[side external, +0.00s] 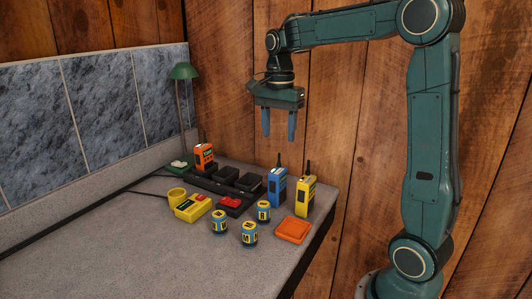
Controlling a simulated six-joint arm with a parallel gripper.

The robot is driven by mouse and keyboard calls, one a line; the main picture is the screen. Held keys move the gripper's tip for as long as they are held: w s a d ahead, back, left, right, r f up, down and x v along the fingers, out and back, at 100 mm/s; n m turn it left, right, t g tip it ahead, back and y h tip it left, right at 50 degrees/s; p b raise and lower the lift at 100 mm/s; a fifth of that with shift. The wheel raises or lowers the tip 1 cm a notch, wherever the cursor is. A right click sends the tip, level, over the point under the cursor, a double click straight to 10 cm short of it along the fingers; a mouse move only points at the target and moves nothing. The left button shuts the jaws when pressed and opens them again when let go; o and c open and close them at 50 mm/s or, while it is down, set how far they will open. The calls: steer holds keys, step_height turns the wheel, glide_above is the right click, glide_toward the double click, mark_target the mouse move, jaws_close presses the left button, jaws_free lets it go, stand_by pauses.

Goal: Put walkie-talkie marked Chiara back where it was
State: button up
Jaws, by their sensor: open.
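An orange walkie-talkie (204,157) stands upright at the left end of a black charging rack (214,187). Two black cradles (226,172) of the rack, to its right, look empty. A blue walkie-talkie (277,188) stands upright at the rack's right end; I cannot tell whether it is in a cradle or on the counter. A yellow walkie-talkie (305,197) stands upright on the counter to the right of the blue one. The name labels are too small to read, so I cannot tell which is Chiara's. My gripper (279,138) is open and empty, pointing down above the blue walkie-talkie.
On the grey counter (130,245) are a yellow cup (177,196), a yellow device (193,207), a black and red object (232,205), three blue-yellow cans (249,234) and an orange tray (293,230). A green lamp (183,72) stands behind. The front left counter is clear.

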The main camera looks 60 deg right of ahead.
steer(key=s+a+f+n+t, duration=0.2)
steer(key=s+a+n+t, duration=0.3)
steer(key=s+a+n, duration=0.9)
steer(key=shift+s+f+n+t, duration=0.35)
steer(key=shift+s+n, duration=1.35)
steer(key=shift+n, duration=0.3)
